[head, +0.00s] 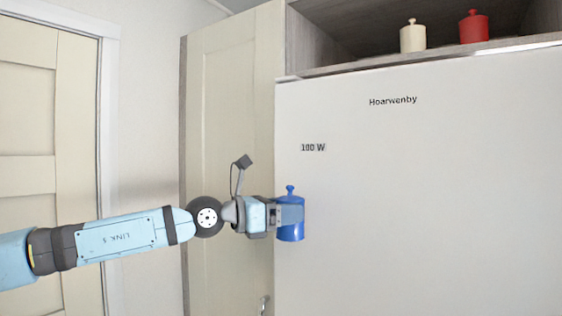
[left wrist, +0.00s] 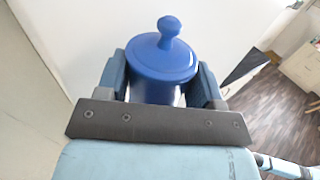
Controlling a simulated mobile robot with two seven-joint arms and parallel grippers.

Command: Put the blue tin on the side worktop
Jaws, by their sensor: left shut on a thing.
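The blue tin (head: 291,231) has a knobbed lid and is upright in the head view, in front of the white fridge front. My left gripper (head: 288,212) is shut on it from the left side. In the left wrist view the tin (left wrist: 161,66) stands between the two fingers of the left gripper (left wrist: 160,88), its lid and knob showing above them. Its base is mostly hidden there. The side worktop cannot be made out for certain. My right gripper is not in view.
The large white fridge (head: 430,200) fills the right of the head view. A cream tin (head: 413,37) and a red tin (head: 474,27) stand on the shelf above it. A tall cream cupboard door (head: 232,120) is behind my arm. Wooden floor (left wrist: 262,98) shows in the left wrist view.

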